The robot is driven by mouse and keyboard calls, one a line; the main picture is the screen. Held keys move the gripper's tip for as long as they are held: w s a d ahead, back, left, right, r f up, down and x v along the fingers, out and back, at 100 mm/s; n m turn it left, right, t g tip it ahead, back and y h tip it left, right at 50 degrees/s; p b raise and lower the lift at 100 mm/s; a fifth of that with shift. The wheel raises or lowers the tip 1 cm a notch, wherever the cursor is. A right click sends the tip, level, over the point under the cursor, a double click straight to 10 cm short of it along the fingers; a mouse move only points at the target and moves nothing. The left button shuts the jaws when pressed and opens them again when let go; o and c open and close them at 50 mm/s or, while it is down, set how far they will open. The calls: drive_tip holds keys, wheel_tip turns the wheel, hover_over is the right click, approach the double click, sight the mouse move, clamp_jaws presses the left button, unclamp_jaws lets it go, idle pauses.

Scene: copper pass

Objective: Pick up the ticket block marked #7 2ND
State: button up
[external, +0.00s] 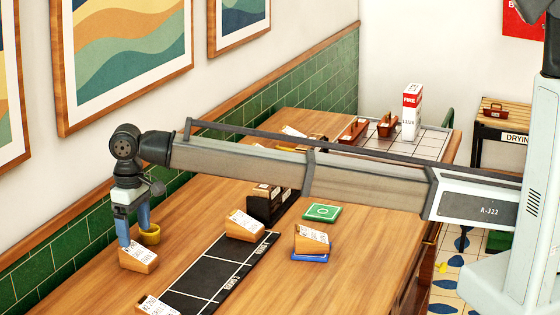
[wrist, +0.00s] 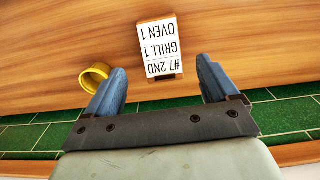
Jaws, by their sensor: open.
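The ticket block marked #7 2ND (wrist: 160,45) is a wooden block with a white card that also reads GRILL 1 and OVEN 1, upside down in the wrist view. In the external view a wooden block with a white card (external: 138,257), its text too small to read, stands on the table at the left, directly below my gripper (external: 134,238). My gripper points down, open and empty. In the wrist view its blue fingers (wrist: 160,66) lie to either side of the block's near end, with clear gaps.
A yellow round container (external: 150,234) stands close beside the fingers, and it also shows left of them in the wrist view (wrist: 93,76). The green tiled wall (external: 75,250) is close behind. Other ticket blocks (external: 245,225) stand on and near the black mat (external: 212,262).

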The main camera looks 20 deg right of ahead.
sight(136, 250)
drive_tip(key=shift+a+f, duration=0.15)
drive_tip(key=shift+f, duration=2.6)
drive_tip(key=shift+c, duration=0.3)
drive_tip(key=c, duration=1.1)
